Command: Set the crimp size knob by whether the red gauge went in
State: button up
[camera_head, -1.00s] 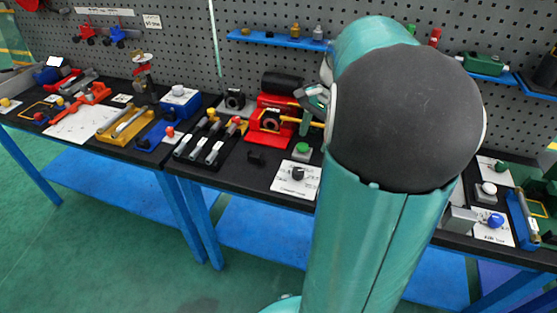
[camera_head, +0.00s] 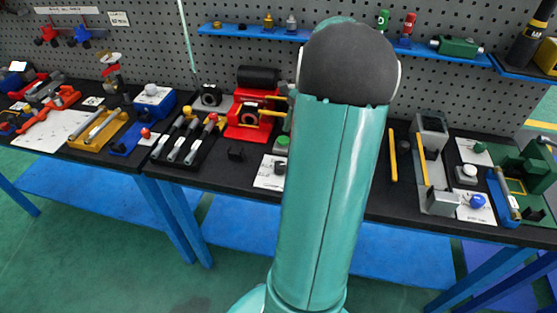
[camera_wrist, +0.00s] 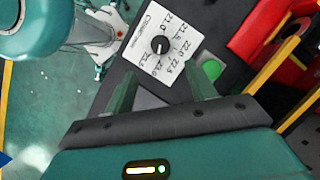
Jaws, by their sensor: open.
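The crimp size knob (camera_wrist: 160,45) is a small black round knob on a white dial card (camera_wrist: 148,27) printed with sizes around it. I cannot tell for sure which number its mark points to. My gripper (camera_wrist: 162,88) is open and empty, with the knob beyond its fingertips and roughly between them; they look apart from it. In the head view, my arm hides the gripper and part of the card (camera_head: 265,178). A gauge with a red end (camera_head: 213,117) lies in a black tray beside other gauges; I take it for the red gauge.
A green button (camera_wrist: 212,68) sits close to the right finger. A red press (camera_head: 247,125) with a yellow bar stands behind the card. A yellow rod (camera_head: 392,155) and a grey fixture (camera_head: 432,125) are to the right. Bare black bench (camera_head: 225,178) lies left of the card.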

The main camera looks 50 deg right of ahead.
aim_at(281, 165)
jog(key=x, duration=1.1)
jog(key=shift+a+f, duration=0.1)
jog(key=shift+f, duration=0.05)
jog(key=c, duration=1)
